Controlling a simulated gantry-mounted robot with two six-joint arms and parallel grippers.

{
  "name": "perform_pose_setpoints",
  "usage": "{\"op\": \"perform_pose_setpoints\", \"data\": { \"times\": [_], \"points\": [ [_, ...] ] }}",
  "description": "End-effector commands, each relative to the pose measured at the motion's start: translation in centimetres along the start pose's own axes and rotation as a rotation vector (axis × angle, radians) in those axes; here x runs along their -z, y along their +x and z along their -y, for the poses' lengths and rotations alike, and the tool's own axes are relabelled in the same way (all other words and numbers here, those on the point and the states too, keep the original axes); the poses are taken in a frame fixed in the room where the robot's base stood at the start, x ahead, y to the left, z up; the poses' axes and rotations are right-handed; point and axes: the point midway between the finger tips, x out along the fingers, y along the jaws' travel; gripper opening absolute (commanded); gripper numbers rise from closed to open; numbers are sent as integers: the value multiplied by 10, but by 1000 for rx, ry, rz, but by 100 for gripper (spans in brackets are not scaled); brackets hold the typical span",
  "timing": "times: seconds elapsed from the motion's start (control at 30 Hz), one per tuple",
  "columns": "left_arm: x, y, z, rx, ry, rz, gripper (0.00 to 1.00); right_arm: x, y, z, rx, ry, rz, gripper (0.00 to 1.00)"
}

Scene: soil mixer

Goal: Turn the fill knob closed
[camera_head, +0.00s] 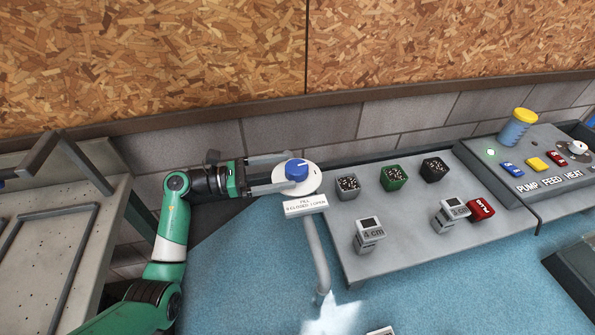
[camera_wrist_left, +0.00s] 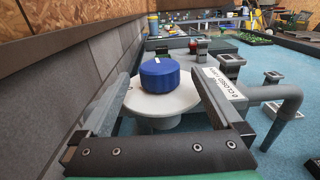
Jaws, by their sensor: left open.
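The fill knob (camera_head: 297,170) is a blue round knob with a white pointer mark on a white disc (camera_head: 312,184). It stands on a grey pipe, with a label (camera_head: 306,205) reading fill, closed and open at its front. In the left wrist view the blue knob (camera_wrist_left: 160,75) sits centred ahead, between the fingers. My left gripper (camera_head: 278,173) is open, its two fingers reaching to either side of the knob from the left. Gaps show between the fingers and the knob in the wrist view. My right gripper is not in view.
A grey panel with several cubes (camera_head: 394,177) lies right of the knob. Further right is a control panel (camera_head: 543,165) with pump, feed and heat buttons and a yellow-topped blue cylinder (camera_head: 517,127). A brick wall (camera_head: 270,134) runs close behind; blue floor (camera_head: 240,265) is open in front.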

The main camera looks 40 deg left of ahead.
Motion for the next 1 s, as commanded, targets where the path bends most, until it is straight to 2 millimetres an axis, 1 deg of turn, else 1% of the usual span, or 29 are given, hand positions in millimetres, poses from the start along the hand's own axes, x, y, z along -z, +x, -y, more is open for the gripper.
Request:
{"op": "perform_pose_setpoints", "data": {
  "times": [0.03, 0.1, 0.23, 0.33, 0.53, 0.57, 0.6, 0.77, 0.8, 0.87, 1.0],
  "points": [
    [2, 12, 1, 5, 2, 0, 99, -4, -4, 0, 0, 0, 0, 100],
    [2, 24, 1, 4, 2, 0, 99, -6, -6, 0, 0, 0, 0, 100],
    [1, 39, 1, 2, 1, 0, 99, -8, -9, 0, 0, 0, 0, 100],
    [0, 44, 0, 0, 0, 1, 99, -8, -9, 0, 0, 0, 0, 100],
    [0, 44, 0, -1, 0, 1, 99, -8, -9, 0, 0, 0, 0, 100],
    [0, 44, 0, -1, 0, 1, 97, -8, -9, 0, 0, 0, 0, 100],
    [0, 44, 0, -1, 0, 1, 90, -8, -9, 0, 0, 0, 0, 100],
    [0, 44, 0, 0, 0, 1, 61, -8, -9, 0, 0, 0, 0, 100],
    [0, 44, 0, 0, 0, 1, 54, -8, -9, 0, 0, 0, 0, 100],
    [0, 44, 0, 0, 0, 1, 43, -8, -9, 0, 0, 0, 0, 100],
    [0, 44, 0, 0, 0, 0, 18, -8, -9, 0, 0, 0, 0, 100]
  ]
}}
